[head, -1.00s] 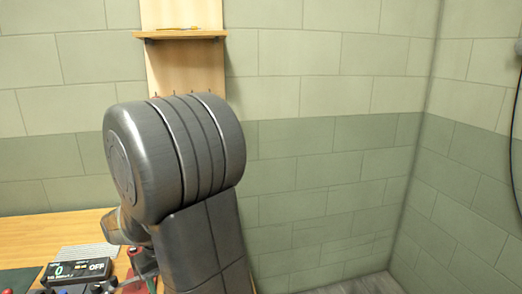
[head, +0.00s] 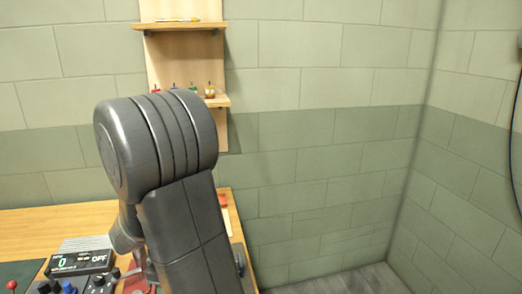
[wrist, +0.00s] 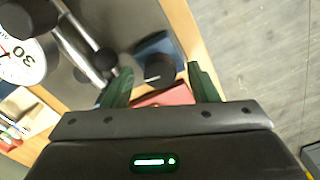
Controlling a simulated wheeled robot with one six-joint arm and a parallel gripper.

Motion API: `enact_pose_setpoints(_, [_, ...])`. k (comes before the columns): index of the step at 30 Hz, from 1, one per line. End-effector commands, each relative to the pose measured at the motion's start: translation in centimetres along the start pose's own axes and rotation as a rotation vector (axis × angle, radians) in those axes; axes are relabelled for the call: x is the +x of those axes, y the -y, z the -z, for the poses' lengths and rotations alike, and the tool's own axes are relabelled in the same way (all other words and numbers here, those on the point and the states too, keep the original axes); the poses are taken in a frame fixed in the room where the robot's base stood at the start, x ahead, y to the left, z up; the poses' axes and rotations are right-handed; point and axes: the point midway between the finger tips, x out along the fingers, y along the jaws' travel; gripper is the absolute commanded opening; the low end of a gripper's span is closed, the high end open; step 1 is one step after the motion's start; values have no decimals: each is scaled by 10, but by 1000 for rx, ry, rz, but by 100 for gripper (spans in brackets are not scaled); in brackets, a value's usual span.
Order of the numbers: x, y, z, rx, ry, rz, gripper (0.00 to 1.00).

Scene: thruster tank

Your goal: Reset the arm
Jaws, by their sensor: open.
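My arm (head: 180,200) fills the middle of the head view. Its large dark joint stands in front of the wall shelf and the bench. In the wrist view my gripper (wrist: 160,84) shows two dark green fingers spread apart, with nothing held between them. A red object (wrist: 165,97) lies beyond and below the gap between the fingers; I cannot tell its distance. In the head view the fingers are hidden or too small to make out.
A wall shelf (head: 180,26) holds small bottles lower down. The wrist view shows a round dial (wrist: 22,62) and metal rods. Floor (head: 345,279) at right is clear.

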Motion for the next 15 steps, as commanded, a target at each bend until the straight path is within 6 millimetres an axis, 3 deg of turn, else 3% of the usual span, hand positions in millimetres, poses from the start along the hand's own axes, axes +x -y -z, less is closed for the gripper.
enact_pose_setpoints(15, [-1,-1,0,-426,0,0,54])
